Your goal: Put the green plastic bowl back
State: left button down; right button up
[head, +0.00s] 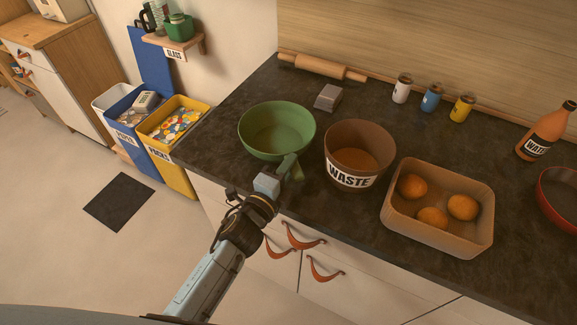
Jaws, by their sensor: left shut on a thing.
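The green plastic bowl (270,122) is upright and looks empty, at the left part of the dark worktop. My left gripper (291,167) is at the bowl's near right side and is shut on its rim. The fingertips are small in the picture and partly blend with the bowl's green. I cannot tell whether the bowl rests on the worktop or is slightly above it. My right gripper is not in view.
A brown WASTE bin (358,155) stands close to the bowl's right. A tan basket (438,240) with oranges is further right. A grey block (328,97) and rolling pin (322,67) lie behind. Yellow (172,125) and blue bins stand on the floor left.

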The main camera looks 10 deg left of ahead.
pick_arm(q)
jog(key=shift+f, duration=0.1)
jog(key=c, duration=1.4)
grip_release()
jog(key=shift+o, duration=0.2)
jog(key=shift+r, duration=0.25)
jog(key=v, duration=1.2)
jog(key=shift+f, duration=0.15)
